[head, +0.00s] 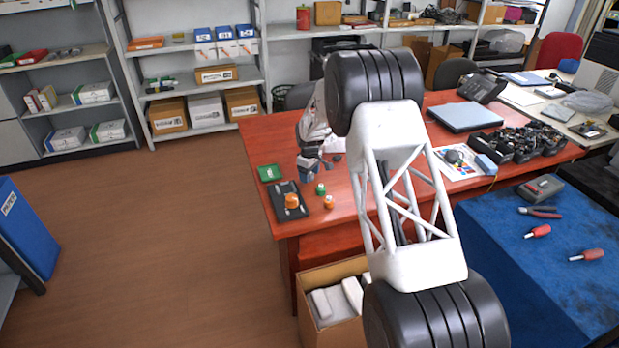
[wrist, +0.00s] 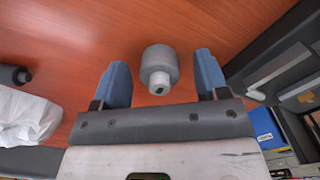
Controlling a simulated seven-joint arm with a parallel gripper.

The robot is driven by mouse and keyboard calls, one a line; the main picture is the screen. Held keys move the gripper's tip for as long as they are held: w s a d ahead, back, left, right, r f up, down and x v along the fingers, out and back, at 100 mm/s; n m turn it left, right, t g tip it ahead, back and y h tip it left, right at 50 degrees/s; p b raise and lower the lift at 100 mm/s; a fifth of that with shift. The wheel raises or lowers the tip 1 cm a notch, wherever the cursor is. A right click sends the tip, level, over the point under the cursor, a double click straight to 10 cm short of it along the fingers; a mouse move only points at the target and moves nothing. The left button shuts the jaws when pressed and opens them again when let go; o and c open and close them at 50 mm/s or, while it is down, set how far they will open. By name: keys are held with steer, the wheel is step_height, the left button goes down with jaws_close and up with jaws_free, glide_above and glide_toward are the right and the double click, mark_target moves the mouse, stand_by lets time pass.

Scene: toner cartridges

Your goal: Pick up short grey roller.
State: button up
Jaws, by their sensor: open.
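The short grey roller (wrist: 159,60) is in the wrist view, a stubby grey cylinder with a lighter, narrower end facing the camera. It is on the red-brown table. My gripper (wrist: 161,66) is open, with one blue finger on each side of the roller in the picture and a gap on both sides. Nothing is held. I cannot tell how far above the table the fingertips are. In the head view my gripper (head: 309,168) is over the left part of the table, and I cannot make out the roller clearly there.
In the wrist view a dark roller (wrist: 14,75) and a crumpled white bag (wrist: 28,120) are at left. In the head view a black tray (head: 279,190), a green square (head: 270,173), and small green (head: 320,189) and orange (head: 328,202) pieces are near my gripper.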

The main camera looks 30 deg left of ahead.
stand_by(0.4)
steer(key=c, duration=1)
steer(key=shift+r, duration=0.15)
steer(key=shift+r, duration=4.85)
steer(key=shift+s, duration=0.1)
